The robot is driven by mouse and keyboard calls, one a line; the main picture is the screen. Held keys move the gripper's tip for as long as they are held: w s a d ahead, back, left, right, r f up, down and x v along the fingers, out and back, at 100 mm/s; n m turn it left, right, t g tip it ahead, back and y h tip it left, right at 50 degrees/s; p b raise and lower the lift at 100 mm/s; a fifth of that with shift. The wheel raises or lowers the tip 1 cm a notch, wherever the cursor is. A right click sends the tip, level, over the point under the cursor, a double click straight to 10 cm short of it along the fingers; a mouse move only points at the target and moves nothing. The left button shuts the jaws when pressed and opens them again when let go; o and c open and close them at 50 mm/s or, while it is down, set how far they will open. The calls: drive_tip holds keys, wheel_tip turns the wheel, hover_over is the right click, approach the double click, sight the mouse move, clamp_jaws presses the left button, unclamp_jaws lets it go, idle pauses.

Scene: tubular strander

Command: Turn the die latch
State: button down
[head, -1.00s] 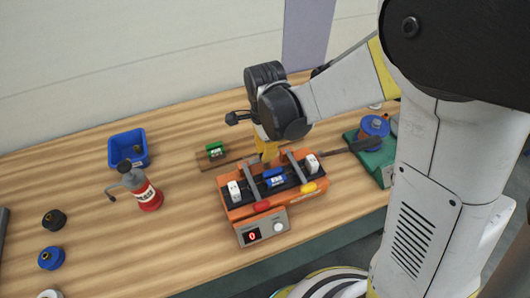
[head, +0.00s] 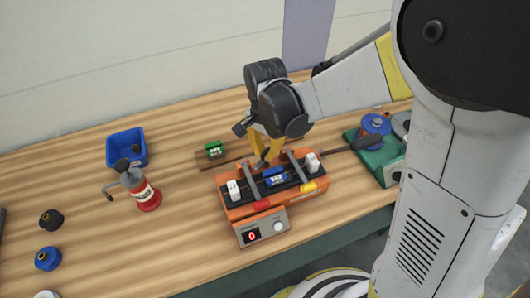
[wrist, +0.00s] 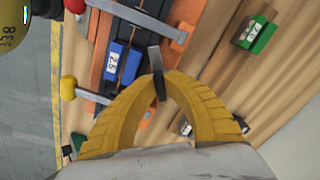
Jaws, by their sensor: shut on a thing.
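The orange strander machine (head: 238,212) sits on the wooden bench, with a blue labelled die (head: 276,176) in its middle. The die also shows in the wrist view (wrist: 122,64). My gripper (head: 262,162) reaches down at the machine's back edge, behind the die. In the wrist view my yellow fingertips (wrist: 158,84) are shut on a short dark grey lever, which looks like the die latch (wrist: 155,58). The lever stands beside the blue die, with its upper end free of the fingers. Its pivot is hidden by the fingers.
A green die (head: 214,149) lies on a wooden strip behind the machine. Red (head: 262,205) and yellow (head: 308,187) handles are at the machine's front. A red-and-grey can (head: 148,196) and blue bin (head: 118,149) stand left. A green-based device (head: 386,166) stands right.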

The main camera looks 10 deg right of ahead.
sight(267, 153)
drive_tip(key=n, duration=0.5)
drive_tip(key=shift+d+n+b, duration=0.1)
drive_tip(key=shift+n+b, duration=0.2)
drive_tip(key=shift+b, duration=0.05)
drive_tip(key=n, duration=0.5)
drive_tip(key=shift+d+n, duration=0.1)
drive_tip(key=shift+n, duration=0.2)
drive_tip(key=c, duration=1.5)
unclamp_jaws()
drive_tip(key=shift+r, duration=0.1)
wheel_tip(267, 153, up, 12)
